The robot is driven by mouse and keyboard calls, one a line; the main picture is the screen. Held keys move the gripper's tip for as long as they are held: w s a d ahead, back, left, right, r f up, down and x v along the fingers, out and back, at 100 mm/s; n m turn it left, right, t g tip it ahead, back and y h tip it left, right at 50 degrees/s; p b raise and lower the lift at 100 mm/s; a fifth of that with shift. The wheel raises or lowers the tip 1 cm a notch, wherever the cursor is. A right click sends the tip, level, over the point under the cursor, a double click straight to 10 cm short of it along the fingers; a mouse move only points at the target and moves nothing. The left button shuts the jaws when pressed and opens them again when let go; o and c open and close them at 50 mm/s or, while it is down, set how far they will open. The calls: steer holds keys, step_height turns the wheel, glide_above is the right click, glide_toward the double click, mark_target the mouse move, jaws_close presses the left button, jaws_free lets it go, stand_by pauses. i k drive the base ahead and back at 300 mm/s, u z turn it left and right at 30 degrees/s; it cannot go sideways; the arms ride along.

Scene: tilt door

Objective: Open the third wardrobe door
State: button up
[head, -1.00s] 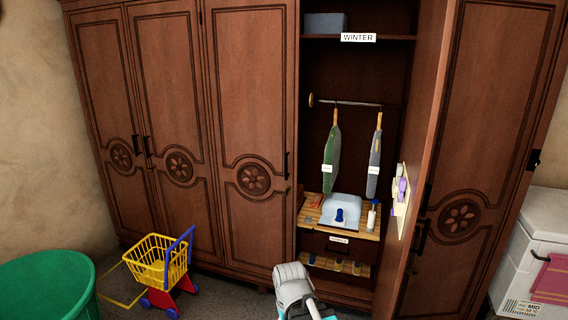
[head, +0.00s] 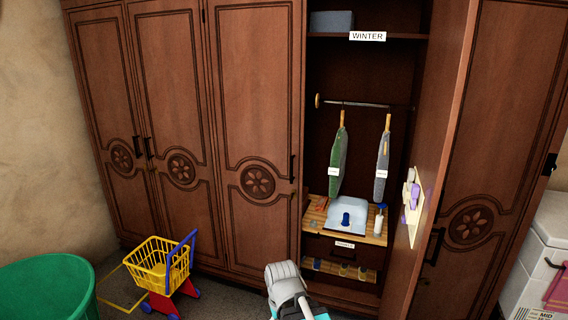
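The wardrobe (head: 130,15) is dark brown wood with carved rosettes. Counting from the left, the third door (head: 250,90) is shut, with a dark upright handle (head: 293,168) at its right edge. The fourth door (head: 440,130) stands open, swung out toward me on the right. It exposes a compartment (head: 365,75) with two hanging garments, a shelf and a "WINTER" label. A door at the far right (head: 515,110) is shut. A grey-white part of my arm shows at the bottom centre, below the third door and compartment. My gripper's fingers are not in view.
A yellow toy shopping cart (head: 158,262) stands on the floor before the left doors. A green tub (head: 50,285) is at the bottom left. A white chest (head: 545,235) with a pink cloth stands at the right. The open door juts into the space at right.

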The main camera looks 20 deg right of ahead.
mark_target(257, 49)
steer(key=i, duration=1.45)
